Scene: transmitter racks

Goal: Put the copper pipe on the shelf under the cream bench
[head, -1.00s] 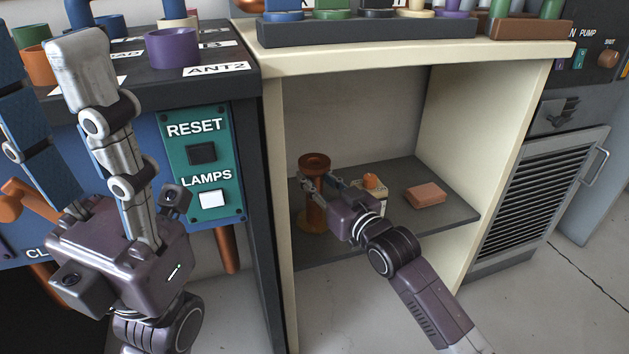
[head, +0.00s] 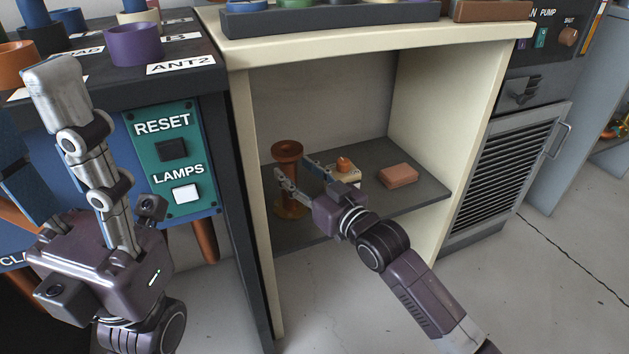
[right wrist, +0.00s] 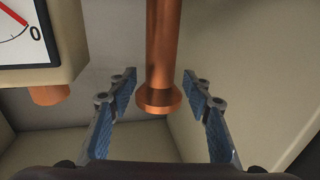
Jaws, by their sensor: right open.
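The copper pipe (head: 288,150), with a flared end, stands upright on the grey shelf (head: 415,193) under the cream bench (head: 240,52), near its left side. My right gripper (head: 293,168) is open in front of the pipe, and one finger covers part of it in the head view. In the right wrist view the pipe (right wrist: 160,60) shows between the spread fingers (right wrist: 160,85), with a gap on both sides. My left gripper (head: 32,112) stands raised at the left, its fingers apart and empty, one of them partly cut off by the picture edge.
A cream meter box with an orange knob (head: 343,164) and a pinkish block (head: 398,175) sit on the shelf right of the pipe. A dark cabinet with a RESET and LAMPS panel (head: 168,160) stands left. Trays (head: 330,16) lie on the bench. The shelf's right front is free.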

